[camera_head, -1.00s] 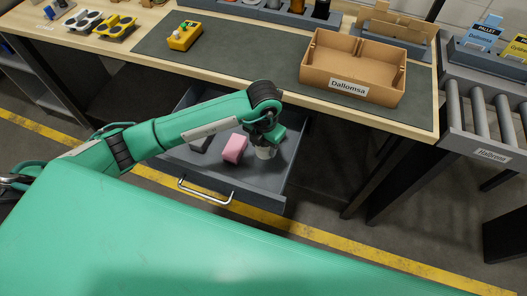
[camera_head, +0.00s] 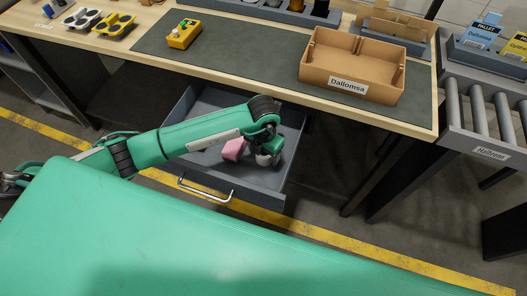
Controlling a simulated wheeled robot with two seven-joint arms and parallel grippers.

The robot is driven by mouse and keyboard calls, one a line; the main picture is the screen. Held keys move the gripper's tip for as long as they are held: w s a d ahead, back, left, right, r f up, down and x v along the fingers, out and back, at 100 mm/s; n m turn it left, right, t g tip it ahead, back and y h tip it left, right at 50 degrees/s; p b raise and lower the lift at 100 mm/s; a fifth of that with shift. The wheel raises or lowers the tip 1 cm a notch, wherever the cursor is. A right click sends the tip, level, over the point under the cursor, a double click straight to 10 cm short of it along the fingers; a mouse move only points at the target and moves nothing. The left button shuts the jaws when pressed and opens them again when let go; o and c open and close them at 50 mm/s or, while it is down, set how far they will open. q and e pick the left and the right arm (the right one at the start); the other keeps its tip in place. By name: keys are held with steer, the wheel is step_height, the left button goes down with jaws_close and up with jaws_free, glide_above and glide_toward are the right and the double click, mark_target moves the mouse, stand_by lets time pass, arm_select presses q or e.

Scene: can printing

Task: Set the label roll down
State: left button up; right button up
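The label roll (camera_head: 263,160) is a small white cylinder at the end of my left arm, low inside the open grey drawer (camera_head: 285,190). My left gripper (camera_head: 266,152) points down at it and covers most of it. I cannot tell whether the fingers are closed on the roll or whether the roll touches the drawer floor. A pink block (camera_head: 233,149) lies in the drawer just left of the roll. My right gripper is not in view.
The drawer's metal handle (camera_head: 205,191) faces the front, below the workbench edge. On the bench stand an open cardboard box (camera_head: 350,68) marked Dallomsa and a yellow button box (camera_head: 184,35). A roller conveyor (camera_head: 480,120) stands at right.

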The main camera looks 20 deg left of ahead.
arm_select(q)
steer(key=shift+r, duration=0.6)
step_height(320, 180, up, 11)
steer(key=b, duration=0.1)
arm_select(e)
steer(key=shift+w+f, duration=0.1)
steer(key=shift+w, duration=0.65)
